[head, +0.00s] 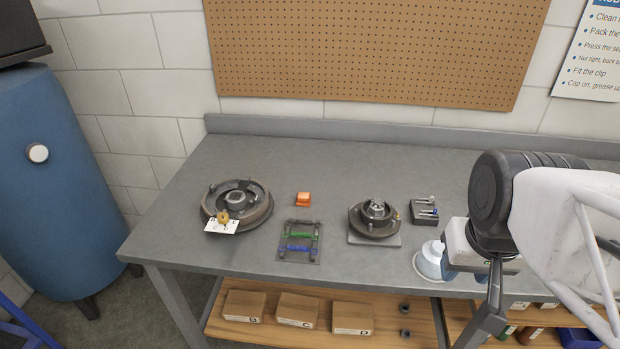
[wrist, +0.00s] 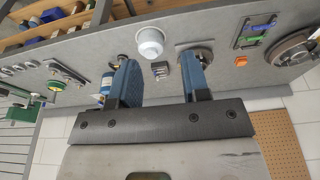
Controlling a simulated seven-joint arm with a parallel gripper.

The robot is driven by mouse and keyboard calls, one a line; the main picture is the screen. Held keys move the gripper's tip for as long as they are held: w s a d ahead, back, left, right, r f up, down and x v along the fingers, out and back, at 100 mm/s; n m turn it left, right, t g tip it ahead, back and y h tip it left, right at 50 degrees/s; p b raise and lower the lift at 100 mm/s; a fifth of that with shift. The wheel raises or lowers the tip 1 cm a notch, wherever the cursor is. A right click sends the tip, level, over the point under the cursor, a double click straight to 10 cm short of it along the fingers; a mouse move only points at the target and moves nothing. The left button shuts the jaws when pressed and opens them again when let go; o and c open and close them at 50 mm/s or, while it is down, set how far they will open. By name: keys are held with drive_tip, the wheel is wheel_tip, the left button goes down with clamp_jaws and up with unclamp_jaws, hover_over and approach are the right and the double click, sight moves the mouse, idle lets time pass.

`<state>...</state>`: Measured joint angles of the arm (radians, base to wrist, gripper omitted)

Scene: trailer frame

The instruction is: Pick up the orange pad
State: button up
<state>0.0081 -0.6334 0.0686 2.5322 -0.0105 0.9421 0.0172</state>
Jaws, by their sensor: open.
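The orange pad (head: 303,199) is a small block lying on the grey bench top, right of the large round drum and just behind the rack of coloured bars. It also shows small in the wrist view (wrist: 241,61), right of the fingers. My gripper (wrist: 160,72) is open, with two blue fingers apart and nothing between them. In the head view my gripper (head: 465,277) is at the right, over the front part of the bench, well away from the pad. My arm hides part of the bench's right side.
A large drum (head: 237,221) with a white card stands at the left. A rack with green and blue bars (head: 299,256), a hub on a square plate (head: 375,239), a dark pin block (head: 424,219) and a white cup (head: 428,262) stand around. The bench behind the pad is clear.

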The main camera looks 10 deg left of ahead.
drive_tip(key=o, duration=0.7)
drive_tip(key=shift+c, duration=0.2)
